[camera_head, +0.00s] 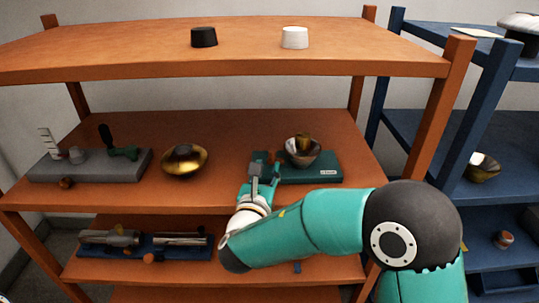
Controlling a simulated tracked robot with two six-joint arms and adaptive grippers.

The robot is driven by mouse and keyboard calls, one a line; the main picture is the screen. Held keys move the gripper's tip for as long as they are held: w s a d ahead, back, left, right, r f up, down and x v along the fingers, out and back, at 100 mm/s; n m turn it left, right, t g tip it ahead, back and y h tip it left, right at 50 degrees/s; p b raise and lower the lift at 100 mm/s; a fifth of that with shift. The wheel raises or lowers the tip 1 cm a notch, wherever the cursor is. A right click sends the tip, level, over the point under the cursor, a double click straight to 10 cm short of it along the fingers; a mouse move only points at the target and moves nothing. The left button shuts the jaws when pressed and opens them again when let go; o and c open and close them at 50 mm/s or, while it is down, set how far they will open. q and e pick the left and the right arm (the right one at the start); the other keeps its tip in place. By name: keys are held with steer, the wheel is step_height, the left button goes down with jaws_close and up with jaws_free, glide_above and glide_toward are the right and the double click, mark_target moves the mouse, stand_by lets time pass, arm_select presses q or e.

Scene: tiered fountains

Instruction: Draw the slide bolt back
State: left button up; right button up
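My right arm comes in from the lower right and reaches across the middle shelf. My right gripper (254,182) is at the left end of a dark green base (322,176). Its grey fingers overlap small parts there, and I cannot tell whether they touch them or are open. A metal bowl (303,158) is at the back of the green base. On the shelf below, a dark blue base (172,252) carries metal cylindrical parts (181,240). I cannot tell for certain which fitting is the slide bolt. My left gripper is not in view.
A grey board (90,168) with a dark green lever and a brass bowl (184,160) are left on the middle shelf (215,128). A black cup (204,37) and a white cup (295,37) stand on top. A blue rack (478,110) stands right.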

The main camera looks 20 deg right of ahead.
mark_target(272, 156)
steer(key=shift+p+x, duration=0.4)
steer(key=shift+x, duration=2.3)
jaws_close()
